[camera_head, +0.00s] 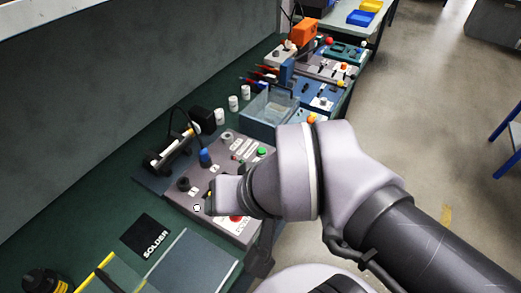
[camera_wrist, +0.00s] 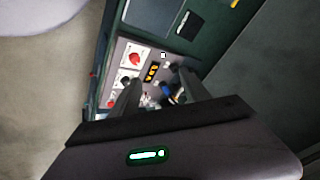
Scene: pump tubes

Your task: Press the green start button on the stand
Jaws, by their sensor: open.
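The green button (camera_head: 262,152) is a small round cap at the far right of a grey control panel stand (camera_head: 222,150) on the bench in the head view. I cannot make it out in the wrist view, where my gripper covers part of the panel (camera_wrist: 142,47). My gripper (camera_wrist: 157,84) is open and empty, with its two fingers apart above the panel. In the head view my wrist hangs over the panel's near part, to the left of and nearer than the green button, and the fingertips are hard to see.
A red button (camera_head: 236,218) is partly hidden beside my wrist. A blue knob (camera_head: 205,157) and a black cable stand on the panel's left side. A black SOLDER mat (camera_head: 146,236) lies at front left.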

